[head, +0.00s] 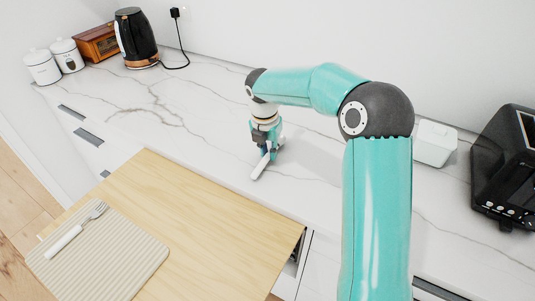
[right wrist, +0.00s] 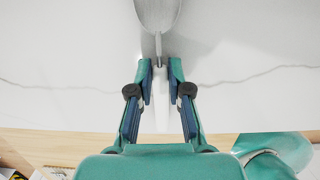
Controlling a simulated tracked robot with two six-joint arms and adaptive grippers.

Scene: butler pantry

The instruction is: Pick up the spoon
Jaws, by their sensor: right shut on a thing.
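My right gripper (head: 270,151) is low over the white marble counter and shut on the spoon. The spoon's white handle (head: 260,167) sticks out from the fingers toward the front edge of the counter. In the right wrist view, the spoon's metal bowl (right wrist: 158,14) lies beyond the fingertips (right wrist: 160,66), with its neck running back between them. I cannot tell whether the spoon still touches the counter. My left gripper is not in view.
A fork (head: 77,231) lies on a striped placemat (head: 130,255) on a wooden board (head: 215,215). A black kettle (head: 135,38), white canisters (head: 67,55) and a wooden box (head: 97,42) stand at the back left. A white container (head: 435,144) and black appliance (head: 505,170) stand right.

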